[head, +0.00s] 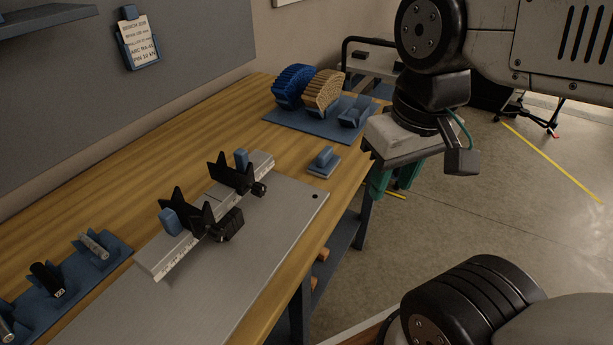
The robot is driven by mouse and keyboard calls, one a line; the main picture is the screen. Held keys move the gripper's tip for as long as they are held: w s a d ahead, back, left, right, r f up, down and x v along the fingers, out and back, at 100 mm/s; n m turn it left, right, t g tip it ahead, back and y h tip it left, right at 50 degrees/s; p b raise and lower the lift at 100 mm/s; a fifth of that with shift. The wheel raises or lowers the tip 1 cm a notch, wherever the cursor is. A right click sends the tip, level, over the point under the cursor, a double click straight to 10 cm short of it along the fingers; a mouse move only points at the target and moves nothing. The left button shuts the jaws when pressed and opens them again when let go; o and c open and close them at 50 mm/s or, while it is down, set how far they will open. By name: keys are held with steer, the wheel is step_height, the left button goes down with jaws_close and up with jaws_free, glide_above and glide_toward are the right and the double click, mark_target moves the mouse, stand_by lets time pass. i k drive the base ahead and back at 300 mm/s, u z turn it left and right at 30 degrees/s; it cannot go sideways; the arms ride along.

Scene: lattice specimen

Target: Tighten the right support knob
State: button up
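A pale metal rail (160,266) lies on a grey plate on the bench and carries two black pronged supports. The right support (232,178) is the farther one, with a small dark knob (260,189) on its near right side. The left support (200,218) is nearer, with a larger black block-like knob (230,225) beside it. Whether either knob is tight cannot be seen. My gripper (391,179), with green fingers pointing down, hangs past the bench's right edge, well right of the rail and apart from both knobs. Its finger gap is largely hidden by its body.
Blue and tan lattice pieces (322,92) stand in a blue rack at the back. A small blue block (323,158) sits on the bench right of the rail. Blue holders with cylinders (95,245) lie at left. The grey plate (262,260) is clear at front right.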

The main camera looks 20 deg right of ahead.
mark_target(259, 189)
steer(key=z, duration=0.15)
steer(key=k, duration=1.15)
steer(key=u, duration=1.15)
steer(key=i, duration=0.5)
steer(key=u, duration=0.05)
